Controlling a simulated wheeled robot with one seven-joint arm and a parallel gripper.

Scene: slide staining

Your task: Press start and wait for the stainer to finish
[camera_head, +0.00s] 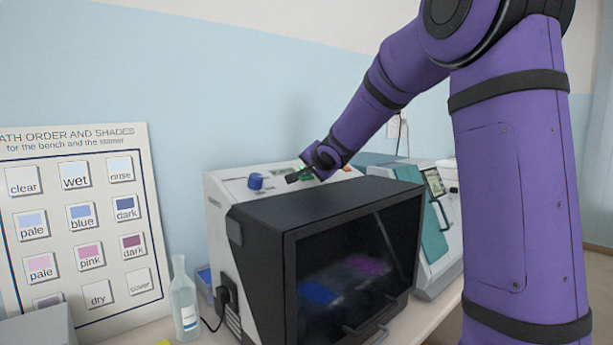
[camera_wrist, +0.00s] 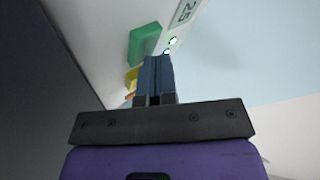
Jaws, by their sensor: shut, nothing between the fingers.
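The stainer (camera_head: 222,196) is a white machine with a black hood and a dark front window (camera_head: 350,265). Blurred blue and pink patches show behind the window. My gripper (camera_head: 296,177) is over the top panel, behind the hood. In the wrist view my gripper (camera_wrist: 156,60) has its fingers together, with nothing between them. A green button (camera_wrist: 143,43) is just beyond the fingertips; I cannot tell whether they touch it. A small display (camera_wrist: 185,12) reads what looks like 25. Small green lights (camera_wrist: 172,41) are lit near it.
A yellow button (camera_wrist: 131,79) lies beside my fingers. A blue knob (camera_head: 255,182) is on the panel's left. A second machine with a teal front (camera_head: 434,235) stands to the right. A bottle (camera_head: 184,300) and a shade chart (camera_head: 80,220) are at the left.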

